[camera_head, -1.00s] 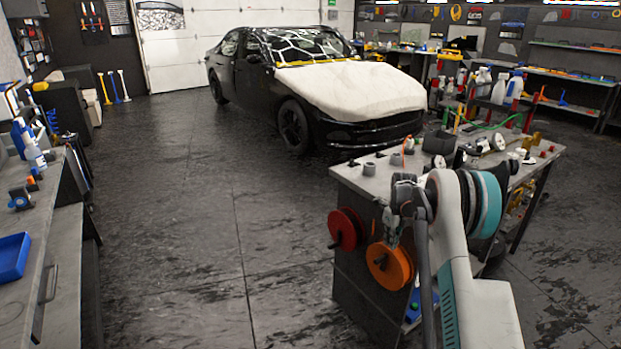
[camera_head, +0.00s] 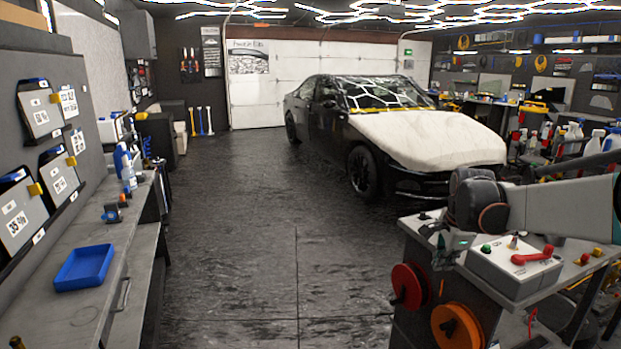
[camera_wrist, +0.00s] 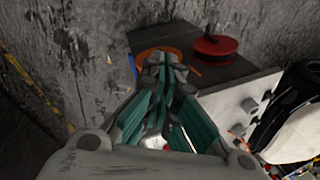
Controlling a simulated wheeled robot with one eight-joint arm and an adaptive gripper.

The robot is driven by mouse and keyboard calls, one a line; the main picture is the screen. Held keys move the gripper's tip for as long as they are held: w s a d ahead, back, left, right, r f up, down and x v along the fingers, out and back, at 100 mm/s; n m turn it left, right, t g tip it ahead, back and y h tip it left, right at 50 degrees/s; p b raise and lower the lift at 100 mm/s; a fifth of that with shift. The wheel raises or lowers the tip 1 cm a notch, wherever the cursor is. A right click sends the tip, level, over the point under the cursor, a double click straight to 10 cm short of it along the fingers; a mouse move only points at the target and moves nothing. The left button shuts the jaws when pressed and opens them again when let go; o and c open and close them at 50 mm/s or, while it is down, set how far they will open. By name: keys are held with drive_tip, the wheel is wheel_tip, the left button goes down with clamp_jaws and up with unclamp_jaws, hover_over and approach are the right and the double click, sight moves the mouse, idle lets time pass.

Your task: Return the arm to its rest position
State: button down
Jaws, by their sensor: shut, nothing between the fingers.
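My arm (camera_head: 560,208) reaches in from the right over the workbench (camera_head: 415,235), with its wrist bent downward. My gripper (camera_head: 442,262) hangs from the wrist near the bench's left edge, small and partly dark in the head view. In the wrist view my gripper (camera_wrist: 163,65) shows its grey and teal fingers drawn together, with nothing held between them. Beyond the fingers lie a red spool (camera_wrist: 214,48) and an orange ring, partly hidden behind the fingertips.
A red spool (camera_head: 410,287) and an orange spool (camera_head: 457,326) stick out from the bench side. A grey box with a red handle (camera_head: 532,257) stands on the bench. The left counter holds a blue tray (camera_head: 84,267). A black car (camera_head: 372,150) stands behind; the middle floor is clear.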

drive_tip(key=s+a+r+n+t, duration=0.1)
drive_tip(key=s+a+r+n, duration=0.1)
drive_tip(key=s+a+n, duration=0.35)
drive_tip(key=s+a+r+n+t, duration=0.1)
drive_tip(key=s+a+r+n, duration=0.15)
drive_tip(key=s, duration=0.65)
drive_tip(key=s+a+r+n+t, duration=0.1)
drive_tip(key=s+a+n, duration=0.25)
drive_tip(key=s, duration=0.35)
drive_tip(key=s+a+f+n, duration=0.2)
drive_tip(key=s+f+n, duration=0.1)
drive_tip(key=s+n, duration=0.4)
drive_tip(key=shift+s+a+f+t+y, duration=0.15)
drive_tip(key=shift+s+f+t+y, duration=0.2)
drive_tip(key=shift+s, duration=0.85)
